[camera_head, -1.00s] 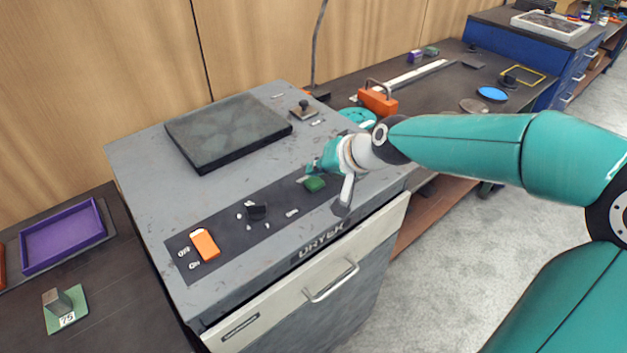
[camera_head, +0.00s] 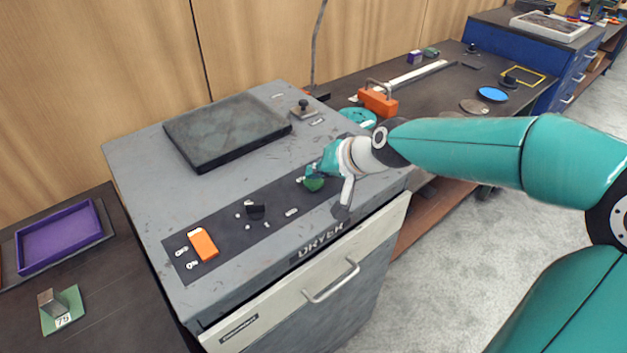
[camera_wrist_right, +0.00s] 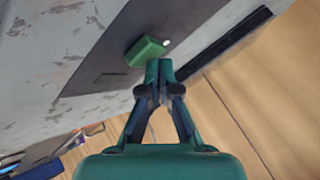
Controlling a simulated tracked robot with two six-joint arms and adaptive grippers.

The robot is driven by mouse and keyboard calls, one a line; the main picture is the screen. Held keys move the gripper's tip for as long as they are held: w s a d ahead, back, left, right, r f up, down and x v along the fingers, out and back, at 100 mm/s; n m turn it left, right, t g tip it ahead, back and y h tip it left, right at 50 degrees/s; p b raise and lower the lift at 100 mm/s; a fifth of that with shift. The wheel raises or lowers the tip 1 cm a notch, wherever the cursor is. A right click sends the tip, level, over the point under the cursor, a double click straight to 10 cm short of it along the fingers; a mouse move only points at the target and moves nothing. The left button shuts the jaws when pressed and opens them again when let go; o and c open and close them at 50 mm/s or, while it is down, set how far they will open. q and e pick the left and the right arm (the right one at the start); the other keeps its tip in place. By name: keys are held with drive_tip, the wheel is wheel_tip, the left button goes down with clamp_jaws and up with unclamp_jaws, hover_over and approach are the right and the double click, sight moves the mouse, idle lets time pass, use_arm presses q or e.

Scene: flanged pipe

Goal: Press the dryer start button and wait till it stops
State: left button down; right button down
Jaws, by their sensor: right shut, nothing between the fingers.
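The grey dryer (camera_head: 335,260) stands in the middle of the head view, with a dark control strip (camera_head: 280,214) on its top. A green button (camera_head: 314,185) sits at the strip's right end; it also shows in the right wrist view (camera_wrist_right: 147,52). My right gripper (camera_head: 316,172) is shut and empty, with its fingertips (camera_wrist_right: 158,66) right at the button's edge. I cannot tell whether they touch it. The gripper hides part of the button in the head view. My left gripper is not in view.
An orange switch (camera_head: 203,244) and a black knob (camera_head: 255,211) sit on the strip. A dark slab (camera_head: 226,130) and a small knobbed block (camera_head: 304,109) are on the dryer's top. An orange handled block (camera_head: 378,101) stands on the bench behind. A purple tray (camera_head: 60,238) is at left.

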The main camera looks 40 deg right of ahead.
sight(316, 181)
drive_tip(key=shift+f+b, duration=0.3)
drive_tip(key=shift+f, duration=0.05)
drive_tip(key=shift+r, duration=0.15)
idle(0.3)
drive_tip(key=shift+r+p, duration=0.8)
wheel_tip(316, 181, up, 5)
drive_tip(key=p, duration=0.4)
idle(0.8)
